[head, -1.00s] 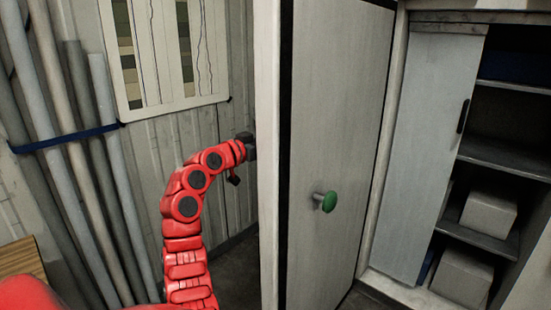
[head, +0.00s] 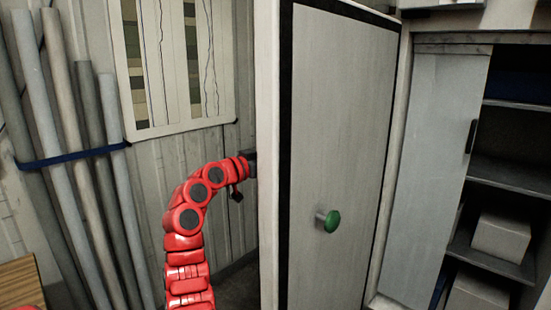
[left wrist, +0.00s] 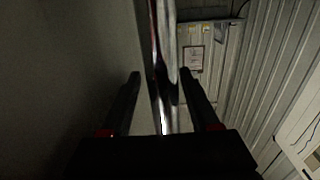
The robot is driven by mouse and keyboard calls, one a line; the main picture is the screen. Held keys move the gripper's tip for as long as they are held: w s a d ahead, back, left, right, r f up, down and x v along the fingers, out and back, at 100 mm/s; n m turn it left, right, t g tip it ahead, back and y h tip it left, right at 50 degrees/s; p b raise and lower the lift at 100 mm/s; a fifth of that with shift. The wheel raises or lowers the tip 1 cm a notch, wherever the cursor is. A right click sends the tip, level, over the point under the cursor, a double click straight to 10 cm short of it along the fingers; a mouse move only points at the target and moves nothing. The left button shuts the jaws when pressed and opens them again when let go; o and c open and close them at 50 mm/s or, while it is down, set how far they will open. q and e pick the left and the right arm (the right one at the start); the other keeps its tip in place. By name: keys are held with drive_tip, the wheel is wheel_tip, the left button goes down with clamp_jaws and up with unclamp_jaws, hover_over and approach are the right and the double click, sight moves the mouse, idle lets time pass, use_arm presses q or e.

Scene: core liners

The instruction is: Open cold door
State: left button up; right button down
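The cold door (head: 345,130) stands ajar in the head view, its pale grey panel framed by a dark seal. A green-capped knob (head: 332,221) sticks out of this face. My left arm reaches to the left of the door, and its gripper (head: 251,163) is at the door's left edge, partly hidden behind it. In the left wrist view, the two dark fingers of my left gripper (left wrist: 161,77) are spread apart. A shiny upright strip (left wrist: 160,60) shows between them; I cannot tell whether they touch it. My right gripper is not in view.
Several long tubes (head: 75,150) held by a blue strap lean at the left. A chart (head: 180,65) hangs on the corrugated wall. A shelf unit (head: 510,150) with pale boxes (head: 500,237) stands at the right. A wooden surface (head: 18,283) shows at the lower left.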

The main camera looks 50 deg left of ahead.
use_arm(q)
drive_tip(key=shift+s, duration=0.1)
drive_tip(key=s+d+b, duration=0.1)
drive_tip(key=s+d, duration=0.1)
drive_tip(key=s, duration=1.5)
drive_tip(key=shift+s, duration=0.15)
